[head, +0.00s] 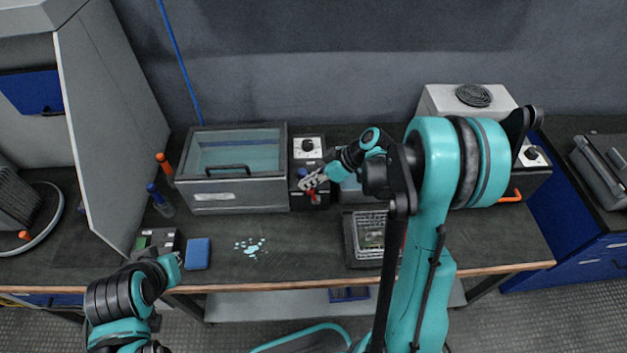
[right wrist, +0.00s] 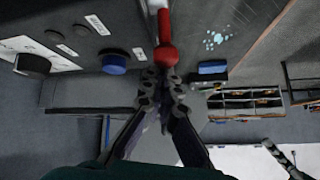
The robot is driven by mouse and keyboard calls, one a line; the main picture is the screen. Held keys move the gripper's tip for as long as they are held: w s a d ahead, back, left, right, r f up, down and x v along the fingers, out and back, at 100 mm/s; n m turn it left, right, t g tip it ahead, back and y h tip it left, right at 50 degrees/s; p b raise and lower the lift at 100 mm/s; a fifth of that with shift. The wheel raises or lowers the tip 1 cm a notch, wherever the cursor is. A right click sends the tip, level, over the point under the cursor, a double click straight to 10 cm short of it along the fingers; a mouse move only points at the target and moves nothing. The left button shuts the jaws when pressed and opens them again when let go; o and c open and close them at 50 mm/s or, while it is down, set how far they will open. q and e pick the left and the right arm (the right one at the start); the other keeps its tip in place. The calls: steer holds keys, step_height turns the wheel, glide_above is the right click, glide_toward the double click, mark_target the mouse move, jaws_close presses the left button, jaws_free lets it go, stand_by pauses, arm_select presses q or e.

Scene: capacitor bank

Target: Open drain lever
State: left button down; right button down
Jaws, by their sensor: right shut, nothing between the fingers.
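The red lever with a round ball end (right wrist: 167,50) shows at the top centre of the right wrist view, on a dark panel. In the head view the red lever (head: 312,195) is small, on the front of a dark control box (head: 299,189). My right gripper (head: 312,182) is at the lever; its fingers are shut and empty. In the right wrist view its fingertips (right wrist: 160,80) are just below the ball, very close; I cannot tell whether they touch.
A wire basket (head: 368,232) lies to the right. A blue sponge (head: 197,254) and a pale spill (head: 249,246) lie on the bench.

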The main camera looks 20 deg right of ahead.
mark_target(318, 196)
steer(key=shift+s+d+r+b, duration=0.15)
steer(key=shift+s+d, duration=0.1)
steer(key=shift+d, duration=0.5)
steer(key=shift+s+d+b, duration=0.15)
steer(key=shift+s+d, duration=0.05)
steer(key=shift+d, duration=0.7)
